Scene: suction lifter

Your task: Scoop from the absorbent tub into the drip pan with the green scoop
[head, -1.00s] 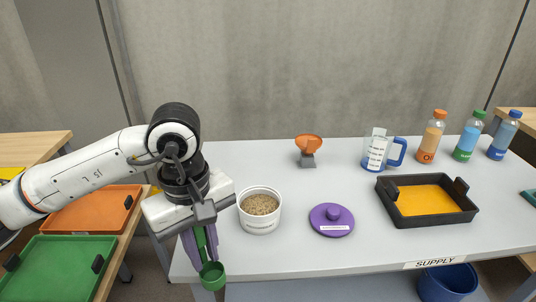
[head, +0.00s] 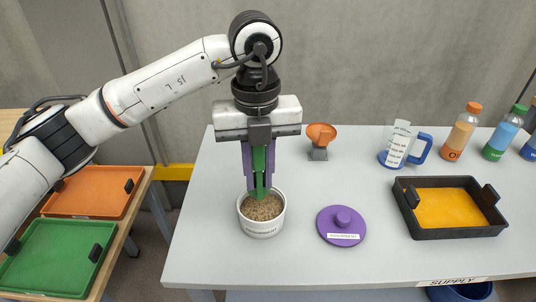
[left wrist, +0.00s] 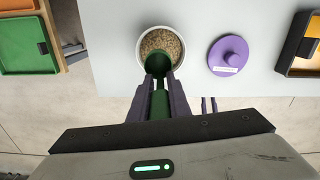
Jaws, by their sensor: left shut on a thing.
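My left gripper (head: 259,188) is shut on the green scoop (head: 259,160), which points down over the white absorbent tub (head: 262,230). The tub is open and holds brown granules (head: 262,208). The scoop's lower end is at the granules; how deep it sits is hard to tell. In the left wrist view the scoop (left wrist: 159,103) reaches to the near side of the tub (left wrist: 140,50). The black drip pan (head: 460,233) with an orange-yellow floor stands at the right of the table. My right gripper is not in view.
A purple lid (head: 341,226) lies right of the tub. Behind stand an orange funnel-like cup (head: 321,135) on a grey stand, a measuring jug (head: 398,148) and several bottles (head: 461,132). Green (head: 50,258) and orange (head: 92,193) trays are at left. The table between lid and pan is clear.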

